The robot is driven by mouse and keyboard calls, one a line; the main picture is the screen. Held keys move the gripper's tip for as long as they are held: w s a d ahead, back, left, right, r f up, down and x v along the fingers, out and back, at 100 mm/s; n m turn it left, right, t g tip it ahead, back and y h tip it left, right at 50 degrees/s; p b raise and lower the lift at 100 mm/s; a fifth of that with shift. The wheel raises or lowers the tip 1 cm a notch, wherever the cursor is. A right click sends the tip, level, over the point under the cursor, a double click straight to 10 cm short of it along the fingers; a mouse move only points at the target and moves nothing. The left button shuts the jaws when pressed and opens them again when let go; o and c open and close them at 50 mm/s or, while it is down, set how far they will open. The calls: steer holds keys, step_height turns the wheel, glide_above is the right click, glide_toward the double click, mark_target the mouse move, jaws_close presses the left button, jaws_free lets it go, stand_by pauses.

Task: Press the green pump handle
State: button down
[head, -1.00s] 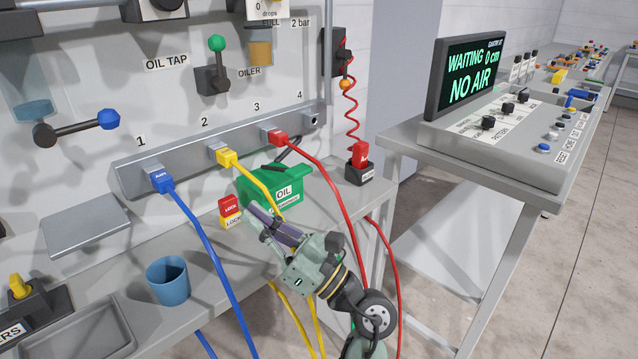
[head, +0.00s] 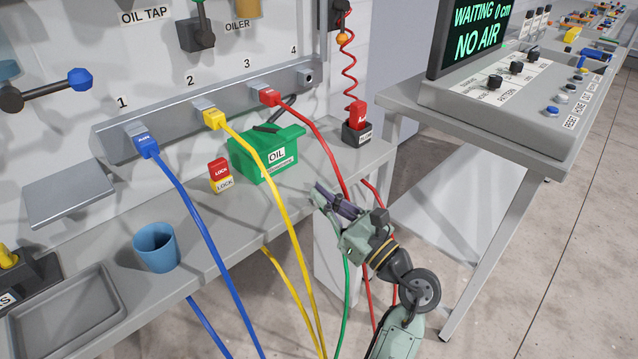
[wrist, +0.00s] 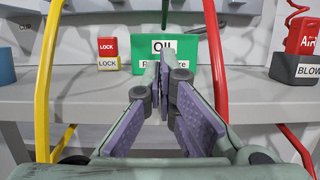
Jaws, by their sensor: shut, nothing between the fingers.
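My gripper (head: 322,196) is shut and empty, beyond the front edge of the bench and right of the green box marked OIL (head: 252,160) in the head view. In the wrist view its fingertips (wrist: 163,72) meet in front of the green OIL box (wrist: 141,57) and hide part of it.
Blue (head: 204,245), yellow (head: 285,230) and red (head: 327,150) hoses hang from the numbered rail across the bench front. A console table (head: 500,135) is at right.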

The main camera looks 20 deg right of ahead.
mark_target(298, 192)
steer(key=p+x, duration=0.1)
steer(key=x, duration=0.2)
steer(key=p+x, duration=0.1)
steer(key=x, duration=0.3)
steer(key=shift+w+a+r+p, duration=0.1)
steer(key=shift+w+r+p, duration=0.1)
steer(key=shift+r+p, duration=0.1)
step_height(298, 192, up, 3)
steer(key=shift+w+r+p, duration=0.1)
steer(key=shift+w+p, duration=0.05)
steer(key=shift+p, duration=0.8)
steer(key=shift+r, duration=0.25)
steer(key=shift+r, duration=0.15)
